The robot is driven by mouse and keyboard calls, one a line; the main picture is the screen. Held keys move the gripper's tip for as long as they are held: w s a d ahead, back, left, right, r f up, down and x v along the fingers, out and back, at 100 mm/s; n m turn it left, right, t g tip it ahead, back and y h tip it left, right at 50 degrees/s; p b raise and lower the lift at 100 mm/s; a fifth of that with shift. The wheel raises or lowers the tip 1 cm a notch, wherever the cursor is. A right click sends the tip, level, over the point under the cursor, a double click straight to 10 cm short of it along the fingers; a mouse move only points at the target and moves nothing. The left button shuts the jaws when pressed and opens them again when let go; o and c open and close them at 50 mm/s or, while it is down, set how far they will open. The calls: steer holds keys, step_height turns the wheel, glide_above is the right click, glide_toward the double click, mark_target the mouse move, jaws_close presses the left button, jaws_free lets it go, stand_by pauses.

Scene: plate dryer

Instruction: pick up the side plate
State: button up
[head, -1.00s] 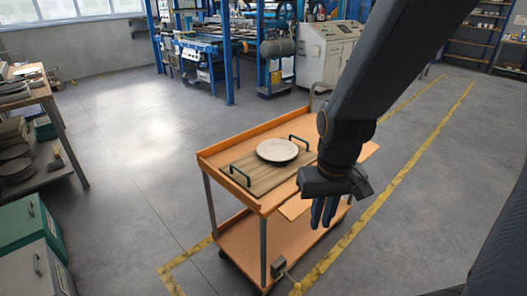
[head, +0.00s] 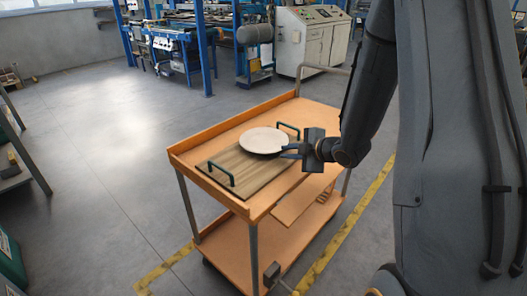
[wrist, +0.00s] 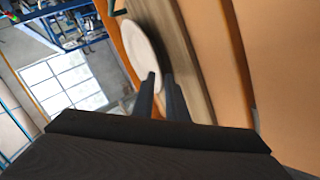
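The side plate (head: 263,140) is pale, round and flat. It lies on a wooden tray (head: 238,181) with two green handles, on top of an orange cart. My gripper (head: 283,151) is at the plate's right edge, its dark fingers pointing left at the rim. In the wrist view, the two fingers (wrist: 160,78) stand apart with a gap between them, and the plate (wrist: 142,45) shows just beyond the tips. The fingertips overlap the rim in the picture; I cannot tell if they touch it.
The orange cart (head: 190,157) has a raised edge, a lower shelf (head: 232,243) and a metal push handle at the back. A tray handle (head: 221,174) stands up left of the plate. Another handle (head: 288,129) is close to my gripper. Open floor lies left of the cart.

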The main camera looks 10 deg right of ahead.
mark_target(266, 153)
steer(key=shift+w+a+f+n+y+b, duration=0.1)
steer(key=shift+a+f+n+y+b, duration=0.1)
steer(key=shift+f+n+y, duration=0.25)
steer(key=shift+w+a+f+n+y+b, duration=0.1)
steer(key=shift+f+n+y+b, duration=0.05)
steer(key=shift+f+n+y, duration=0.25)
steer(key=shift+s+a+n+t+y+b, duration=0.1)
steer(key=shift+a+n+t+y+b, duration=0.3)
steer(key=shift+n+y, duration=0.5)
steer(key=shift+a+n, duration=0.2)
steer(key=shift+n, duration=0.05)
steer(key=x, duration=0.3)
steer(key=p+x, duration=0.1)
steer(key=x, duration=0.3)
steer(key=shift+a+r, duration=0.15)
steer(key=shift+a, duration=0.3)
jaws_close()
steer(key=shift+r, duration=0.15)
